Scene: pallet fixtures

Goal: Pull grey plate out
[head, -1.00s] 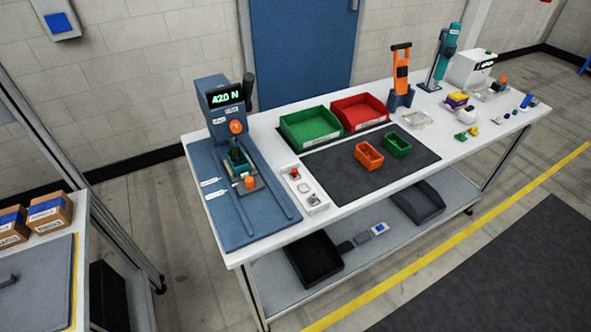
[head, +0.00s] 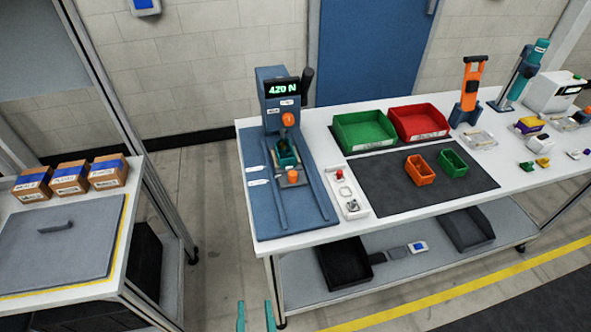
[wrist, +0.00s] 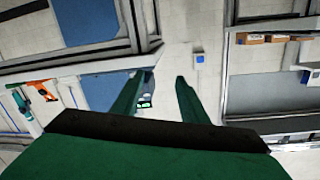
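A small grey plate (head: 292,179) lies on the blue base of the press, between two long rails. It carries a teal holder (head: 286,158) and an orange knob (head: 293,176) at its near end. The holder sits under the press head (head: 282,95), whose display reads 420 N. My gripper (head: 254,303) shows at the bottom edge of the head view, in front of the bench and well short of the plate. Its two green fingers are apart with nothing between them, as the wrist view (wrist: 164,78) also shows. The plate is not clear in the wrist view.
A white button box (head: 347,194) stands right of the press. Green (head: 364,132) and red (head: 418,123) bins stand behind a dark mat (head: 375,192). On the left table, a large grey panel with a handle (head: 60,250) lies before several cartons (head: 70,178). Floor lies between tables.

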